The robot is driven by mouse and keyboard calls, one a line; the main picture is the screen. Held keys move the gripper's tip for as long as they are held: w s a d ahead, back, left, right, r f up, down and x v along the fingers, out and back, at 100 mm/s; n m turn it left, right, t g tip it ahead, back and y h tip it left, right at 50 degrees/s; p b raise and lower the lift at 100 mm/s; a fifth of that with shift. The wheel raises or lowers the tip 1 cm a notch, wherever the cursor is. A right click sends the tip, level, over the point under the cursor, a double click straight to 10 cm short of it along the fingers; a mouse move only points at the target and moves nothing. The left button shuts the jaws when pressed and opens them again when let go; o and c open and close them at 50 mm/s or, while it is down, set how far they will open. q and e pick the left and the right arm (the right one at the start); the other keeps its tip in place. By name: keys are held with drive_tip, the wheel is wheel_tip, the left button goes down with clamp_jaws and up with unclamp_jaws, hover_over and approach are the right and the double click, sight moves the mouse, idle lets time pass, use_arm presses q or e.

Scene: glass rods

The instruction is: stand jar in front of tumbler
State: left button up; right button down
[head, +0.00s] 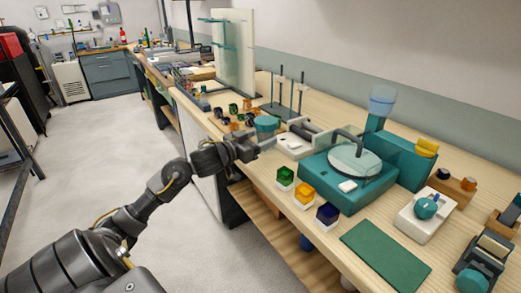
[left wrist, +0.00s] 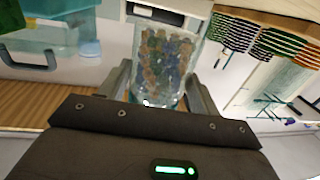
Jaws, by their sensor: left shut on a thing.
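My left gripper (head: 254,149) is over the front edge of the workbench, its fingers pointing right. In the left wrist view it is shut on a clear glass vessel (left wrist: 167,62), probably the jar, which sits between the two fingers. Orange, green and blue colours show through its glass. In the head view the vessel is too small and covered to make out clearly. I cannot pick out the tumbler for certain; a translucent blue cup-like vessel (head: 382,99) stands on top of the teal machine. My right gripper is not in view.
A teal machine (head: 325,190) with a round lid stands right of the gripper. Green, orange and purple blocks (head: 305,196) line the front edge. A teal round container (head: 266,124) and small dark and orange pieces (head: 240,112) lie behind the gripper. A green mat (head: 386,257) is bare.

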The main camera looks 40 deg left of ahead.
use_arm(q)
drive_tip(key=shift+w+a+f+b, duration=0.1)
drive_tip(key=shift+f+b, duration=0.05)
drive_tip(key=shift+f, duration=0.55)
drive_tip(key=shift+w+f+b, duration=0.1)
drive_tip(key=shift+f+b, duration=0.05)
drive_tip(key=shift+f, duration=0.9)
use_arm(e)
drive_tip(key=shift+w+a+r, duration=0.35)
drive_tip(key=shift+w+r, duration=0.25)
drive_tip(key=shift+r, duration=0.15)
use_arm(q)
drive_tip(key=shift+f, duration=0.1)
drive_tip(key=shift+f, duration=0.15)
drive_tip(key=o, duration=1.3)
